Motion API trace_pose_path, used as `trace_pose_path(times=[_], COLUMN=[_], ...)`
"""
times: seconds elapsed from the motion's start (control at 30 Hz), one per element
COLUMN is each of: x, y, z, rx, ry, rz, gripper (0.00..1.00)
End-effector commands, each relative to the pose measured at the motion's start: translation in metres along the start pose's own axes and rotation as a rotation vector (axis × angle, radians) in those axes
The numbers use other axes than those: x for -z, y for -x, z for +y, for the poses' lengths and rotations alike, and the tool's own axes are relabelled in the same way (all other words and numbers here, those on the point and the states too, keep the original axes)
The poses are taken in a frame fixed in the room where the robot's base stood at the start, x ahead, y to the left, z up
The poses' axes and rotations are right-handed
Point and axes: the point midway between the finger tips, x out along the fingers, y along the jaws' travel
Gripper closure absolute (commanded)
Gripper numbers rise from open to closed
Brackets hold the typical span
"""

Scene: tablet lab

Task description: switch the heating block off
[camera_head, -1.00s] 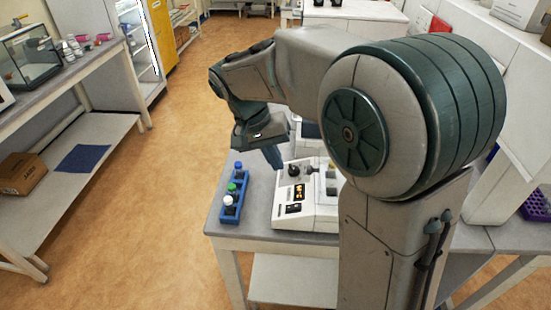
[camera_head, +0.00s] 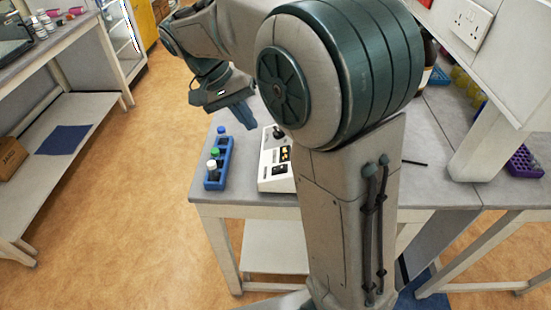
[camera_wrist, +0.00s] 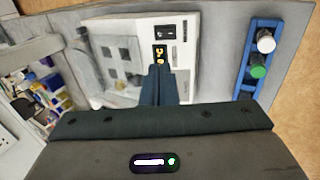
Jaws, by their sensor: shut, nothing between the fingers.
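The heating block is a white unit (camera_head: 267,168) on the bench, with a black knob, a lit orange display and a dark switch panel on its face. My arm hides its right part in the head view. In the wrist view the block (camera_wrist: 190,70) lies under my gripper, with the orange display (camera_wrist: 160,55) just beyond the fingertips and the dark switch panel (camera_wrist: 165,32) further on. My gripper (camera_head: 252,122) is shut and empty, above the bench; it also shows in the wrist view (camera_wrist: 157,70). I cannot tell whether the fingertips touch the block.
A blue rack (camera_head: 226,165) with several capped vials stands close to the left of the block. The bench's front edge (camera_head: 235,203) is near the block. A purple rack (camera_head: 524,162) is at the far right. The floor left of the bench is clear.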

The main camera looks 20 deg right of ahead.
Motion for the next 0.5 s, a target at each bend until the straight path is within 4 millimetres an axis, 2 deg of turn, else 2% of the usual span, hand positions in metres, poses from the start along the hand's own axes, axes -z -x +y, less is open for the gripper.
trace_pose_path(times=[0.17,0.5], x=[-0.001,-0.001], y=[-0.017,-0.088], z=[0.000,0.001], rx=[-0.002,-0.003], ry=[0.001,0.002], rz=[-0.002,-0.004], gripper=[1.00,1.00])
